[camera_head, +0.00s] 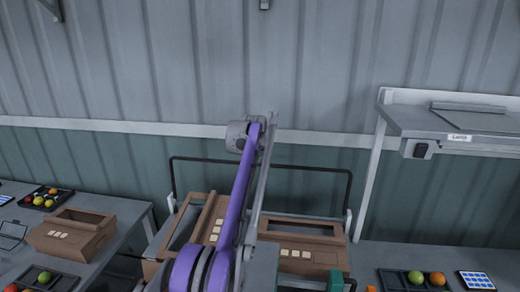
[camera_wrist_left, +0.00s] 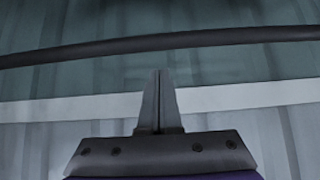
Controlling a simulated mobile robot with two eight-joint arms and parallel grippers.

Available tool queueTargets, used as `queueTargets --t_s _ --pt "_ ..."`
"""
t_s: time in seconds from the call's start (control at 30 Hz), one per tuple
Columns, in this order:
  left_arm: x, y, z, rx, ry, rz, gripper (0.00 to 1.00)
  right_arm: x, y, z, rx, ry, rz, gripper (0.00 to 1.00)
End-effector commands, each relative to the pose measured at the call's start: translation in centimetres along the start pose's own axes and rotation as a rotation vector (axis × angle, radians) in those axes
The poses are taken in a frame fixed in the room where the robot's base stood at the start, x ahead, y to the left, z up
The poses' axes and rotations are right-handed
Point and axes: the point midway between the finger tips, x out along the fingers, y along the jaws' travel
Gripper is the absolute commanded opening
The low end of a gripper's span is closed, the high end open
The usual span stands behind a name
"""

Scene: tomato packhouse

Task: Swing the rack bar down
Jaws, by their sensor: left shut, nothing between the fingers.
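The rack bar (camera_head: 308,167) is a thin black frame standing raised at the back of the rack, close to the wall. It spans behind the brown boxes, and its side rods come down to white brackets at both sides. My arm hides part of its middle. My left gripper (camera_head: 240,137) is up at the wall rail's height in the head view, above the bar's top rod; its fingers are not clear there. In the left wrist view its fingers (camera_wrist_left: 160,76) are shut and empty, and the bar (camera_wrist_left: 200,40) crosses beyond the tips, apart from them. My right gripper is not in view.
Brown boxes (camera_head: 300,232) with pale labels sit in the rack. A side table at left holds another brown box (camera_head: 72,240) and black trays of fruit. At right are a grey shelf (camera_head: 450,120) and a fruit tray (camera_head: 395,281). The corrugated wall is close behind.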

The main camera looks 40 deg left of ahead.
Motion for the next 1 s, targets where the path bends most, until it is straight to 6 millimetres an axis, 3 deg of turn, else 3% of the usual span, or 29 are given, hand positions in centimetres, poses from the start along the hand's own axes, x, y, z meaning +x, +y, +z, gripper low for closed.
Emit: queueTargets --t_s 0.4,1.0 --pt "-2.4 0.0 3.0 0.000 -0.001 0.000 0.00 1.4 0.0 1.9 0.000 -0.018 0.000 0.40" --pt "-2.9 0.0 3.4 0.000 0.011 0.000 0.00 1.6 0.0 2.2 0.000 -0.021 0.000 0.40"
